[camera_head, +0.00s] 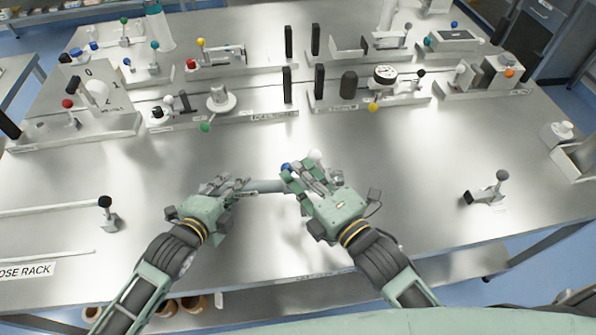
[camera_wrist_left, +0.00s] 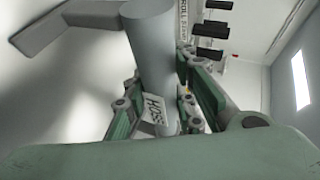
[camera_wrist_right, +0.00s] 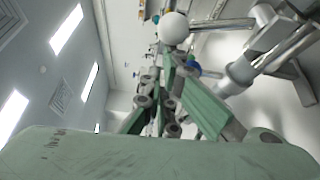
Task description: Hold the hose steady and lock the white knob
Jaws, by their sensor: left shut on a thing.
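The grey hose (camera_head: 265,186) lies sideways at the middle of the bench, between my two grippers. My left gripper (camera_head: 240,187) is shut on its left part. In the left wrist view the grey hose (camera_wrist_left: 152,50) passes between the fingers, with a "HOSE" label beside it. The white knob (camera_head: 315,156) is a round ball just beyond my right gripper (camera_head: 296,176). In the right wrist view the white knob (camera_wrist_right: 173,28) shows at the fingertips; I cannot tell whether they touch it. The right fingers overlap, so their opening is unclear.
A blue knob (camera_head: 286,167) is close to the right fingertips. Bench fixtures with coloured knobs stand behind, including a green knob (camera_head: 205,127). A black-knobbed lever (camera_head: 501,175) stands to the right. The hose rack sign (camera_head: 24,271) is at front left. Bare metal lies between.

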